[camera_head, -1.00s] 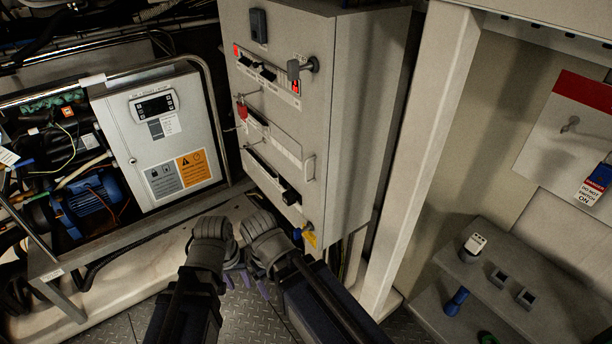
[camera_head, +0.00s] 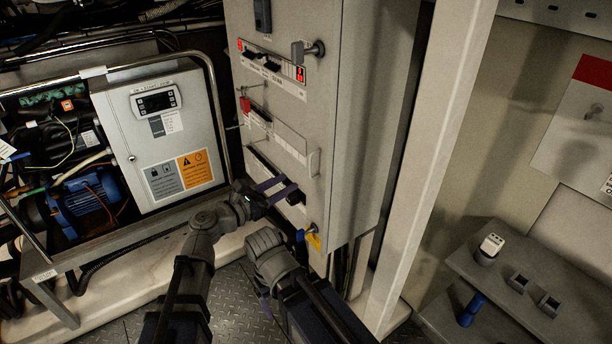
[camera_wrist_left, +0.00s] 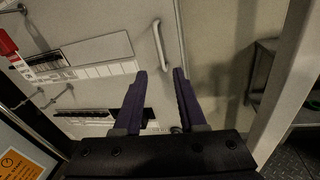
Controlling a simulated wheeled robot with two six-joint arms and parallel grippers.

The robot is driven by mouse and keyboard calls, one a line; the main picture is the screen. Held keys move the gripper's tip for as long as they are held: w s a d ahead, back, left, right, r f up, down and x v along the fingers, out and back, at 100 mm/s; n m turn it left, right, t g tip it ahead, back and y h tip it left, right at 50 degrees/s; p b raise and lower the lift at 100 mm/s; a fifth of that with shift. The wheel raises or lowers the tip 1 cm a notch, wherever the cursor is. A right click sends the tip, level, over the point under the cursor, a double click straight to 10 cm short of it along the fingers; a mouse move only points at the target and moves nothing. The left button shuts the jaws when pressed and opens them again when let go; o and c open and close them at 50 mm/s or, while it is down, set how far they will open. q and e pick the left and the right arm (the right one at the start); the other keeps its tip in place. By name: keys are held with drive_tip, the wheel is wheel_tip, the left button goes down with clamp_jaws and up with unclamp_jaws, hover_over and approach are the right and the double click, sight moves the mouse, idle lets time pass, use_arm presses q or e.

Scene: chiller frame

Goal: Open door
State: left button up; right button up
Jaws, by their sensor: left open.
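The tall grey cabinet's front door (camera_head: 285,120) stands shut in the head view. Its slim bar handle (camera_head: 313,164) is near the right edge. In the left wrist view the handle (camera_wrist_left: 159,45) is just ahead of the fingertips, roughly in line with the gap between them. My left gripper (camera_head: 281,189) is open and empty, with purple fingers in front of the lower cabinet face, below and left of the handle. It also shows in the left wrist view (camera_wrist_left: 160,74). My right gripper (camera_head: 264,304) hangs low; its fingers are mostly hidden by its own arm.
A rotary switch (camera_head: 308,49) and a key with a yellow tag (camera_head: 308,236) stick out from the cabinet. A white control box (camera_head: 160,135) stands left, a pale post (camera_head: 425,160) right. A grey shelf (camera_head: 500,265) is at lower right.

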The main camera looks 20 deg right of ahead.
use_arm(q)
drive_tip(key=w+d+n, duration=0.1)
drive_tip(key=w+d, duration=0.3)
drive_tip(key=d, duration=0.3)
drive_tip(key=shift+r, duration=0.45)
clamp_jaws()
idle(1.4)
